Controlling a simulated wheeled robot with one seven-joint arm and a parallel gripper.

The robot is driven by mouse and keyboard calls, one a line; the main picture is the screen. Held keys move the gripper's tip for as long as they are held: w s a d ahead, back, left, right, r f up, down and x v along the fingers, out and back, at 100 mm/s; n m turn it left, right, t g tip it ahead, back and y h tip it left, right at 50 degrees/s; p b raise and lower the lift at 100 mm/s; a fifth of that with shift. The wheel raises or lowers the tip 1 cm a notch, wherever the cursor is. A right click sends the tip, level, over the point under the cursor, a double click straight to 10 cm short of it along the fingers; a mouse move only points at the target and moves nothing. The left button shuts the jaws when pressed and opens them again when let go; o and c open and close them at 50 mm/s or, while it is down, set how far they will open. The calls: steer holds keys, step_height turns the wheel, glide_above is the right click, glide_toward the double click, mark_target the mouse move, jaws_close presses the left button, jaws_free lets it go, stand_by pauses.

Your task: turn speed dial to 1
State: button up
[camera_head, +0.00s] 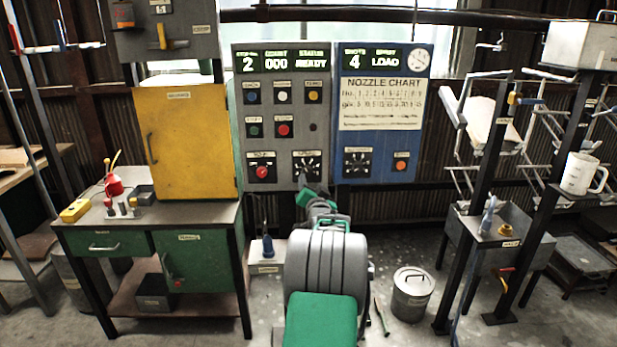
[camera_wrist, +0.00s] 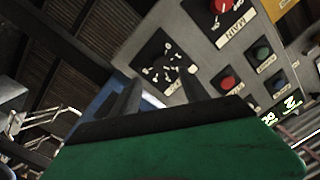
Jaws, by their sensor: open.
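The speed dial (camera_head: 307,166) appears to be the black dial with white marks at the lower right of the grey control panel (camera_head: 240,110); its label is too small to read surely. In the wrist view, the dial face (camera_wrist: 165,63) is tilted, with white marks around a knob. I cannot tell which number it points to. My gripper (camera_head: 306,186) is just below and in front of the dial in the head view. In the wrist view, its two dark fingers (camera_wrist: 160,82) are apart and empty, on the near side of the dial. Contact is not visible.
A red main knob (camera_head: 262,172) is left of the dial, with several push buttons (camera_head: 284,130) above. A blue panel (camera_head: 385,75) with another dial (camera_head: 356,162) adjoins at right. A yellow cabinet (camera_head: 190,140) stands left and a rack with a white mug (camera_head: 580,175) right.

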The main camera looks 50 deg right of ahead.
mark_target(308, 173)
steer(key=p+x, duration=0.1)
steer(key=x, duration=0.6)
steer(key=shift+w, duration=0.2)
jaws_close()
